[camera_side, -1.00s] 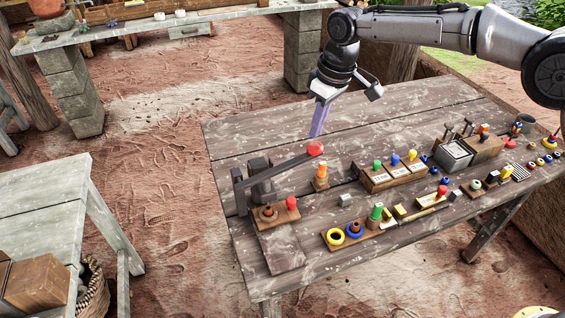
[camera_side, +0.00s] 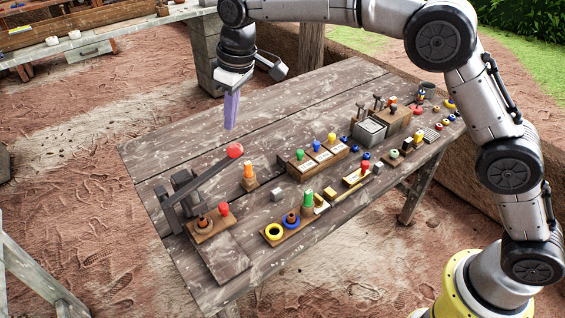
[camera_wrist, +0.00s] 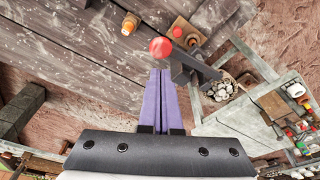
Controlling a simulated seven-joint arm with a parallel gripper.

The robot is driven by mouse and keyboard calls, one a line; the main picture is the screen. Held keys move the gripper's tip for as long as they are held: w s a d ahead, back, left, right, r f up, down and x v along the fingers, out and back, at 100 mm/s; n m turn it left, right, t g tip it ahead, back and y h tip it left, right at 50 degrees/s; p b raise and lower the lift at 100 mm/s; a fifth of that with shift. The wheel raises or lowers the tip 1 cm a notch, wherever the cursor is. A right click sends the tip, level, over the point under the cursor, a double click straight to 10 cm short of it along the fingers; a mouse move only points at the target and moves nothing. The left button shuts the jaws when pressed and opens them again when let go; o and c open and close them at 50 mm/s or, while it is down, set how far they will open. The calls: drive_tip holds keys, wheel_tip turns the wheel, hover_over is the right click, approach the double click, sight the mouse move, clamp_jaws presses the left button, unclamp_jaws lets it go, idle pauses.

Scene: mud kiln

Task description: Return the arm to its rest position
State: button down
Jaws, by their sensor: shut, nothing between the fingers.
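My gripper (camera_side: 230,112) is shut and empty, its purple fingers pointing down above the left part of the wooden table (camera_side: 232,262). In the wrist view the two purple fingers (camera_wrist: 163,75) lie side by side with nothing between them. A lever press with a red ball knob (camera_side: 235,151) stands on the table below and close to my gripper. The knob also shows just beyond the fingertips in the wrist view (camera_wrist: 161,48). In the side view the fingertips are above the knob and apart from it.
On the table stand an orange peg block (camera_side: 249,178), a ring board with a green peg (camera_side: 308,200), a block with coloured knobs (camera_side: 303,167) and a grey-topped box (camera_side: 370,131). The table's back left is clear. Another bench (camera_side: 110,40) stands behind.

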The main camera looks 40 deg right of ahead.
drive_tip(key=s+d+r+m+t, duration=0.15)
drive_tip(key=s+d+r, duration=0.25)
drive_tip(key=d+r, duration=0.5)
drive_tip(key=s+d+r+m+t, duration=0.1)
drive_tip(key=s+d+r, duration=0.25)
drive_tip(key=s, duration=0.25)
drive_tip(key=s+d+r+t, duration=0.1)
drive_tip(key=s+d+r, duration=0.2)
drive_tip(key=s+r, duration=0.15)
drive_tip(key=s+d+f+m, duration=0.1)
drive_tip(key=s+d+f, duration=0.15)
drive_tip(key=s, duration=0.45)
drive_tip(key=s+d+f+m, duration=0.1)
drive_tip(key=s+d, duration=0.2)
drive_tip(key=s, duration=0.4)
drive_tip(key=s+d+f+m+h, duration=0.1)
drive_tip(key=s+f, duration=0.7)
drive_tip(key=f, duration=0.3)
drive_tip(key=shift+s+d, duration=0.2)
drive_tip(key=shift+s, duration=0.05)
drive_tip(key=shift+m, duration=0.25)
